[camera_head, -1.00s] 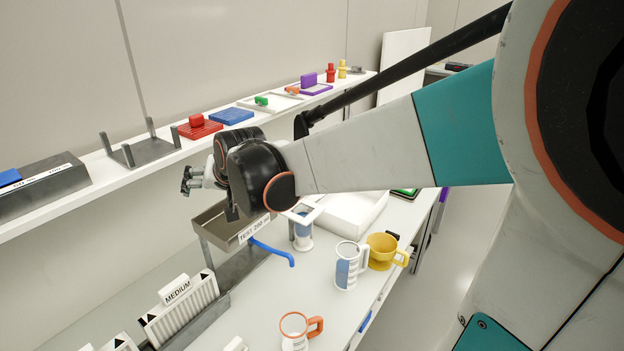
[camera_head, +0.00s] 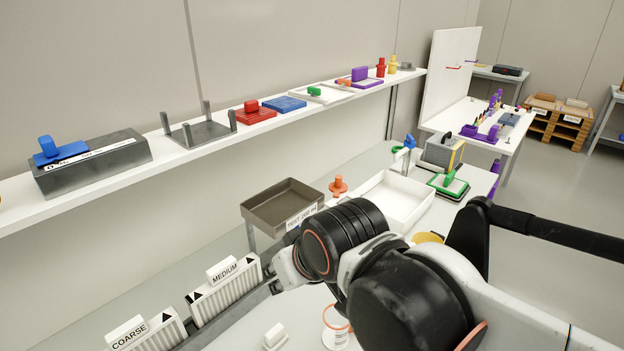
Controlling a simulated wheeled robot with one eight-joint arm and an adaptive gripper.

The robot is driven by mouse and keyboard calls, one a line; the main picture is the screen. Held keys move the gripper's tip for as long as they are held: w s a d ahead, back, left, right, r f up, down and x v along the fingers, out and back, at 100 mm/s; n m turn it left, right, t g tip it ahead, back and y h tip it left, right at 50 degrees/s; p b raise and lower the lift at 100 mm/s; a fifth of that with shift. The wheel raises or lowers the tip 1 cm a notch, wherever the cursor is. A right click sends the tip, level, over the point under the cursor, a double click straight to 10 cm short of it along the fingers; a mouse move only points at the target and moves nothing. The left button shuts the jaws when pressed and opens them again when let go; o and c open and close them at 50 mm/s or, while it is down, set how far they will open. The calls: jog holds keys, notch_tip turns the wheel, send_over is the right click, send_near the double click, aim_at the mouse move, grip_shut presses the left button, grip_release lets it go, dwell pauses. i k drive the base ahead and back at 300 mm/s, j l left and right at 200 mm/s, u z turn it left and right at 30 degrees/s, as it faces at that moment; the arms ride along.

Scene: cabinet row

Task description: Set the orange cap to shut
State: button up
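An orange knob-like piece (camera_head: 338,186) stands behind the brown tray on the bench; I take it as the likeliest orange cap but cannot be sure. A smaller orange piece (camera_head: 341,84) sits on the wall shelf. My gripper (camera_head: 287,272) is at the end of my black and white arm, in front of the brown tray and left of the wrist. It is apart from the orange knob-like piece. Its fingertips are mostly hidden or too small to read, so its opening is unclear.
The brown tray (camera_head: 282,208) and a white tray (camera_head: 398,203) are near my arm. Racks labelled MEDIUM (camera_head: 226,290) and COARSE (camera_head: 150,332) stand at lower left. An orange-rimmed mug (camera_head: 336,338) is below my wrist. A yellow cup (camera_head: 428,237) is partly hidden.

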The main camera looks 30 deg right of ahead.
aim_at(337, 186)
jog(key=l+u, duration=0.75)
jog(key=u, duration=0.2)
jog(key=k+l+u, duration=0.1)
jog(key=l, duration=0.35)
jog(key=k+l+u, duration=0.1)
jog(key=l, duration=0.35)
jog(key=k+l+u, duration=0.1)
jog(key=l, duration=0.3)
jog(key=k+l, duration=0.25)
jog(key=l, duration=0.15)
jog(key=k+l+u, duration=0.15)
jog(key=l, duration=0.3)
jog(key=k+l+u, duration=0.1)
jog(key=l, duration=0.3)
jog(key=k+l, duration=0.2)
jog(key=l, duration=0.15)
jog(key=k+l, duration=0.2)
jog(key=l, duration=0.15)
jog(key=k+l, duration=0.15)
jog(key=l, duration=0.2)
